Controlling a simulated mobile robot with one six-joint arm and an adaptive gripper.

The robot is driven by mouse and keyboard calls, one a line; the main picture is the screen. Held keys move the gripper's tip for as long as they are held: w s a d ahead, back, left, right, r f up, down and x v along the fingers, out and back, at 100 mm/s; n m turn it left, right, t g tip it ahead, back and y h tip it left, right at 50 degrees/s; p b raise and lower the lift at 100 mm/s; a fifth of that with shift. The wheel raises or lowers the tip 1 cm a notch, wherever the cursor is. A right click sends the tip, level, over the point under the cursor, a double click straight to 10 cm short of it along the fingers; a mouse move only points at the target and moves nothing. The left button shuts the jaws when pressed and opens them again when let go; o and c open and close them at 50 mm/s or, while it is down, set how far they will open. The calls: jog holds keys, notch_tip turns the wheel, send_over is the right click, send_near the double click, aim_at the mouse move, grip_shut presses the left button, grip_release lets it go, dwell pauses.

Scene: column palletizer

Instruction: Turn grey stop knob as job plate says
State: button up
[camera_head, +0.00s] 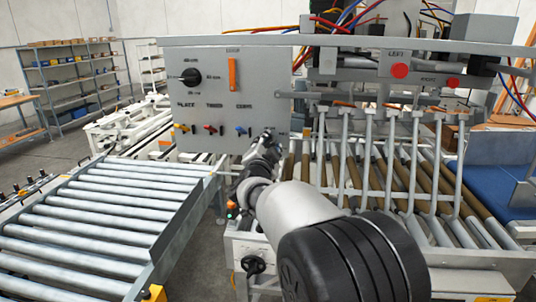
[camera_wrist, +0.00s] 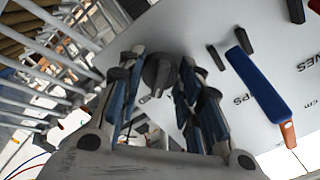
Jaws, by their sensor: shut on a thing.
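In the wrist view a dark grey knob (camera_wrist: 157,72) stands out from the pale control panel (camera_wrist: 210,30). My gripper (camera_wrist: 158,88) has its two fingers on either side of the knob and is shut on it. In the head view my gripper (camera_head: 262,152) is at the lower right of the control panel (camera_head: 255,105) and hides the knob. The lettering beside the knob is partly covered by the fingers.
A blue lever (camera_wrist: 260,85) sits right of the knob in the wrist view. The panel also carries a black rotary knob (camera_head: 190,76), an orange lever (camera_head: 233,74) and small coloured levers. A roller conveyor (camera_head: 110,215) lies left; a barred guard (camera_head: 390,165) stands right.

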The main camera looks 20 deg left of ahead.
jog(key=shift+m+b, duration=0.6)
jog(key=shift+m, duration=0.2)
jog(key=o, duration=1.1)
jog(key=shift+s, duration=0.1)
jog(key=v, duration=1.1)
jog(key=shift+s, duration=0.4)
